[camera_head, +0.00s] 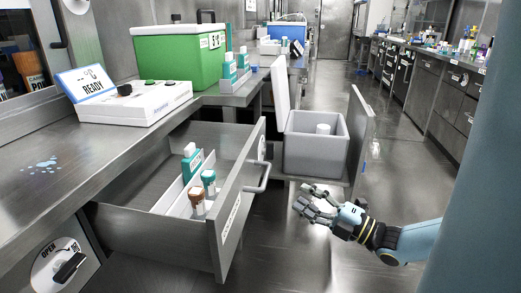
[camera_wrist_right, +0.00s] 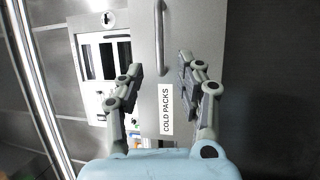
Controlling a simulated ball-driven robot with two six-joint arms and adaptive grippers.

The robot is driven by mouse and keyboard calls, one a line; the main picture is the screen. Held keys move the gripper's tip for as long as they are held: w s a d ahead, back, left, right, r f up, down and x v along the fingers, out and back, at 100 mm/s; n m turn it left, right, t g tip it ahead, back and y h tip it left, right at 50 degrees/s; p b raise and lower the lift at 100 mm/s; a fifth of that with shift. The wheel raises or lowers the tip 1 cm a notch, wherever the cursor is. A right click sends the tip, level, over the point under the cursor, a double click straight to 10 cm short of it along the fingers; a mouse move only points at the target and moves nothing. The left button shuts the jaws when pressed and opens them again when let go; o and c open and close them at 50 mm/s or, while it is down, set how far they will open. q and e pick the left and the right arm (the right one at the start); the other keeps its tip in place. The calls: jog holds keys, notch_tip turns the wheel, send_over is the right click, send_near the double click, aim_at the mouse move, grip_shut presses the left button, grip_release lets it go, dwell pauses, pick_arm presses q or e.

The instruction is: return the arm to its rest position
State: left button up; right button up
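My right gripper (camera_head: 312,205) is low in the right half of the head view, on my blue arm (camera_head: 418,240). Its fingers are spread apart with nothing between them. It is in front of the grey open box and to the right of the open drawer (camera_head: 230,215), apart from both. In the right wrist view the gripper (camera_wrist_right: 160,75) shows two separated fingers. Beyond them is a grey front panel (camera_wrist_right: 150,70) with a vertical handle (camera_wrist_right: 160,40) and a label reading COLD PACKS. My left gripper is not in view.
The open drawer holds several capped bottles and a divider. A grey box (camera_head: 305,155) with its lid up holds a white cylinder (camera_head: 323,129). A green box (camera_head: 180,60) and a READY panel (camera_head: 130,100) stand on the counter.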

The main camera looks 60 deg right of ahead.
jog(key=s+a+f+m+g+h+p, duration=0.1)
jog(key=s+a+f+m+g, duration=0.25)
jog(key=f, duration=0.35)
jog(key=s+a+f+m+g+p, duration=0.1)
jog(key=s+a+f+m+g, duration=0.15)
jog(key=a+f, duration=0.4)
jog(key=s+a+f+m+g+h+p, duration=0.1)
jog(key=s+a+f+m+g, duration=0.15)
jog(key=f, duration=0.55)
jog(key=s+a+f+m+g, duration=0.2)
jog(key=s+a+f+g, duration=0.1)
jog(key=s, duration=0.3)
jog(key=s+a+f+m+g, duration=0.3)
jog(key=s+f+g, duration=0.1)
jog(key=s, duration=0.3)
jog(key=s+a+f+m+g+y, duration=0.1)
jog(key=s+a+f+m+g, duration=0.2)
jog(key=s, duration=0.4)
jog(key=shift+s+f+g+p, duration=0.2)
jog(key=shift+f+g+p, duration=0.15)
jog(key=shift+f+g, duration=0.3)
jog(key=shift+s, duration=0.15)
